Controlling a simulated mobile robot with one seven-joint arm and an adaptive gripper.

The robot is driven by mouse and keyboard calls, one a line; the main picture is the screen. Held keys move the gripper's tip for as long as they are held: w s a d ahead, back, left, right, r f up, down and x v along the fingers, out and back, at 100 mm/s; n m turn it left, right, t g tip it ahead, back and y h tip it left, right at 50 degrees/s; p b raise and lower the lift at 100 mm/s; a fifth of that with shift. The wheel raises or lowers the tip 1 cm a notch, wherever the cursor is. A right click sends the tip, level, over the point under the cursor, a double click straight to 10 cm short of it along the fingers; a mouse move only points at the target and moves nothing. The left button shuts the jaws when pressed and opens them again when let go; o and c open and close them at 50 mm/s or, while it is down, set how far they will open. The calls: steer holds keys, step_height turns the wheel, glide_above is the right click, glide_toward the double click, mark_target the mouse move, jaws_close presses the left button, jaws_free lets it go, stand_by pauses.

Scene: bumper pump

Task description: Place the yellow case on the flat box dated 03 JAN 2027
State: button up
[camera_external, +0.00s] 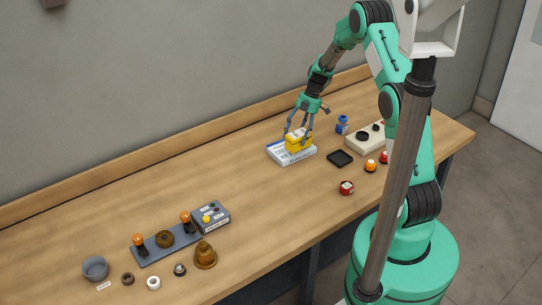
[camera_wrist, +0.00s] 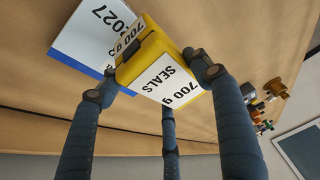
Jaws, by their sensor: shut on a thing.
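My gripper (camera_external: 299,135) is shut on the yellow case (camera_external: 300,142), with its fingers around the case's sides. The white flat box (camera_external: 278,153) with a blue edge is directly under the case. In the wrist view part of the flat box (camera_wrist: 82,38) shows, with print ending in 027; the rest of its date is hidden. I cannot tell whether the case touches the box.
A black tray (camera_external: 340,158), a blue bottle (camera_external: 342,124) and a beige unit (camera_external: 368,136) stand right of the box. A red-and-white piece (camera_external: 346,187) lies nearer the front edge. A grey panel (camera_external: 165,245) and several small parts are at left. The table between is clear.

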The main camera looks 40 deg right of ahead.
steer(key=shift+w+d+f, duration=0.1)
steer(key=shift+w+d, duration=0.1)
steer(key=shift+w, duration=0.85)
steer(key=shift+w+d+f, duration=0.1)
steer(key=shift+w+d, duration=0.1)
steer(key=shift+w, duration=0.85)
steer(key=shift+w+d, duration=0.2)
steer(key=shift+w, duration=0.85)
steer(key=shift+f, duration=0.1)
steer(key=shift+f, duration=1.7)
steer(key=shift+f, duration=0.1)
steer(key=o, duration=1.8)
steer(key=shift+s, duration=0.1)
steer(key=shift+o, duration=0.2)
steer(key=v, duration=1.2)
